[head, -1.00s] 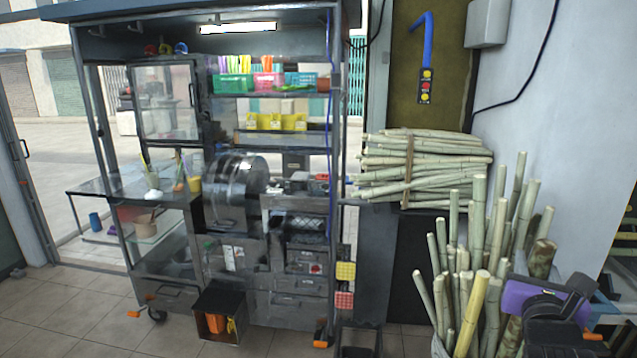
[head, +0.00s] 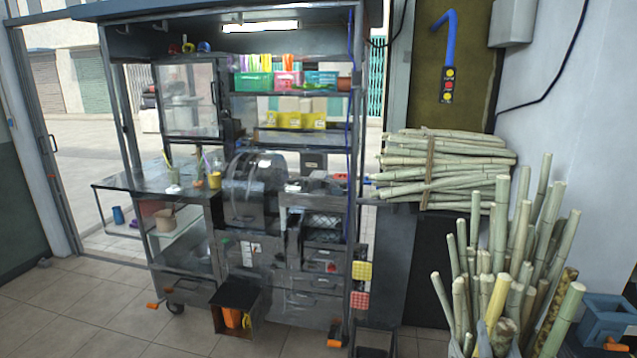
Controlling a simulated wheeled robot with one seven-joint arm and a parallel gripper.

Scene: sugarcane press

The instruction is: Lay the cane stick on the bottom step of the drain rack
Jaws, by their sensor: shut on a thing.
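Several pale green cane sticks (head: 524,222) stand upright and tilted in a bunch at the lower right; one stick is more yellow (head: 497,299). More cane lies in a tied stack (head: 460,150) on a ledge by the wall. I cannot make out which stick the task means. A blue-grey object (head: 606,312) is cut off at the right edge; I cannot tell whether it is part of the drain rack. No stepped rack is clearly recognisable. My gripper's fingertips and anything in them are not visible.
A dark metal press cart (head: 255,200) with shelves, a glass case (head: 188,99) and coloured tubs stands at the centre. A black open box (head: 235,305) with orange things is at its foot. Tiled floor (head: 90,315) is clear at the lower left.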

